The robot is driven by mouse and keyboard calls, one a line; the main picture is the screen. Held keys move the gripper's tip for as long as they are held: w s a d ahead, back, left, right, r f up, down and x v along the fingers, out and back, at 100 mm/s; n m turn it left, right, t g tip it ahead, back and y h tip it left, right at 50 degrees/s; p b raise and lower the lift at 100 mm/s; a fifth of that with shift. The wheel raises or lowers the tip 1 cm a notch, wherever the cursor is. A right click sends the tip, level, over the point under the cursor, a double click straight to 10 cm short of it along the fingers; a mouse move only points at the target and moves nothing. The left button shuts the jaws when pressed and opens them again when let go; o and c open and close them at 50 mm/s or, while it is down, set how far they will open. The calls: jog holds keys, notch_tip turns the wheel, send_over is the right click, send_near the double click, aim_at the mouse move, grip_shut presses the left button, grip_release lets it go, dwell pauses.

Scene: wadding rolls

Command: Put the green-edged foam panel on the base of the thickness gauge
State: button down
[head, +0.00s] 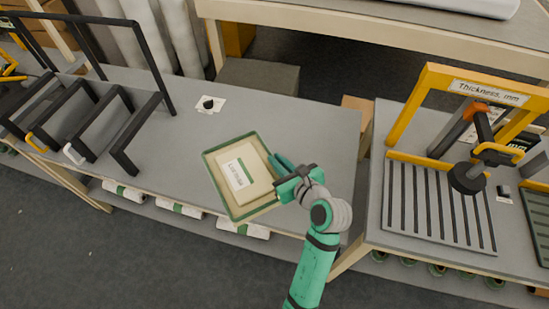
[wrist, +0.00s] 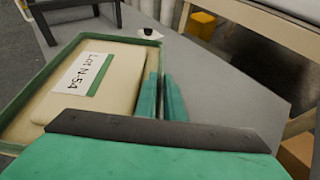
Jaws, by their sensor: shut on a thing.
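The green-edged foam panel (head: 228,198) is cream with a green rim and a raised cream middle bearing a white and green label. In the head view it is at the front of the middle table; I cannot tell whether it touches the tabletop. It also shows at the left of the wrist view (wrist: 22,118). My gripper (head: 278,168) is shut on the panel's right edge; its green fingers (wrist: 162,97) hide part of that edge. The thickness gauge (head: 485,98) stands on the right table, with a yellow frame, a dark round foot and a slatted base (head: 430,205). The base's slatted area looks bare.
A gap separates the middle table (head: 320,130) from the right table (head: 385,225). A black rack (head: 120,100) stands at the left. A small black item on white paper (head: 209,104) lies at the back. Rolls (head: 180,208) lie on the shelf below.

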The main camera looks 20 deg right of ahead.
jog(key=w+d+f, duration=0.1)
jog(key=w+f, duration=0.1)
jog(key=w+d+f, duration=0.1)
jog(key=w+f, duration=0.1)
jog(key=w+d+f, duration=0.1)
jog(key=w+f, duration=0.1)
jog(key=w, duration=0.1)
jog(key=shift+w+f, duration=0.1)
jog(key=shift+f, duration=0.3)
jog(key=shift+w+f, duration=0.1)
jog(key=shift+f, duration=0.05)
jog(key=shift+d+f, duration=0.15)
jog(key=shift+f, duration=0.75)
jog(key=shift+d+f, duration=0.1)
jog(key=shift+f, duration=0.75)
jog(key=shift+f, duration=0.1)
jog(key=c, duration=1.9)
grip_release()
jog(key=shift+o, duration=0.2)
